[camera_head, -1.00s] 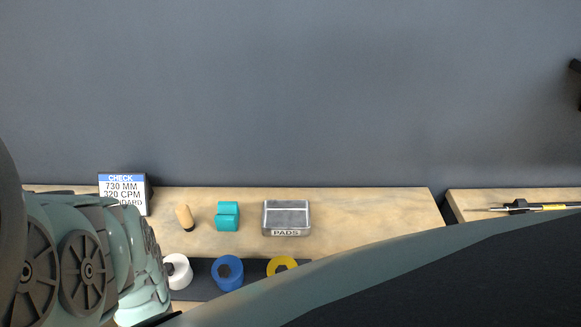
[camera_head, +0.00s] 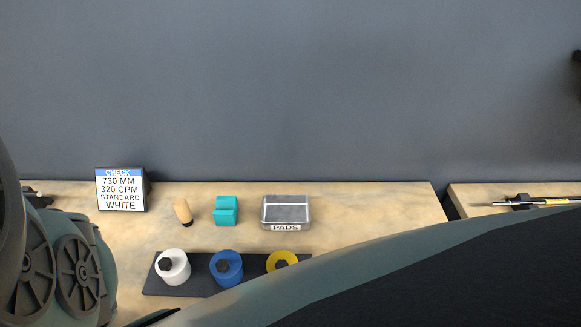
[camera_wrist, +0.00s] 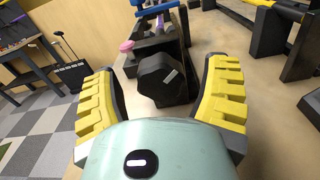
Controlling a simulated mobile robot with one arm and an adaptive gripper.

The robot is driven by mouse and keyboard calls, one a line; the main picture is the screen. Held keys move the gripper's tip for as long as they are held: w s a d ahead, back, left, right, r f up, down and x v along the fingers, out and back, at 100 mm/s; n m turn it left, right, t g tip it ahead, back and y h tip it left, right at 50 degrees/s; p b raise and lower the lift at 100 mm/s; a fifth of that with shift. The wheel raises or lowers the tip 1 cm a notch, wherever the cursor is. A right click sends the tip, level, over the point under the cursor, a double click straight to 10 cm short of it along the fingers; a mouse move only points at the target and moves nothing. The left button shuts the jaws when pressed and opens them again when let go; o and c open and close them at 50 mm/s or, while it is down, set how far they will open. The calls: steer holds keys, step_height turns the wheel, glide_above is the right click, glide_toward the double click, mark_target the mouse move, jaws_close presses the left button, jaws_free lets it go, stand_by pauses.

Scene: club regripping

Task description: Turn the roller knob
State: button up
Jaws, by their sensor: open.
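The roller knob appears to be the black faceted knob (camera_wrist: 162,78) with a short pale mark on its face, in the middle of the wrist view. It sits on the end of a dark machine block. My gripper (camera_wrist: 155,85) has its two yellow ribbed fingers spread apart, one to the left and one to the right of the knob. The fingers look clear of the knob, with gaps on both sides. The head view shows neither the knob nor my gripper's fingers.
In the wrist view, a black stand with a yellow bar (camera_wrist: 268,30) is at right. In the head view, the bench holds a check sign (camera_head: 121,190), a teal block (camera_head: 226,211), a pads tin (camera_head: 287,212), and white (camera_head: 173,267), blue (camera_head: 226,268) and yellow rolls (camera_head: 281,261) on a dark strip.

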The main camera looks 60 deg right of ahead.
steer(key=shift+w+a, duration=0.2)
steer(key=shift+o, duration=0.3)
steer(key=c, duration=1.3)
steer(key=shift+d, duration=0.1)
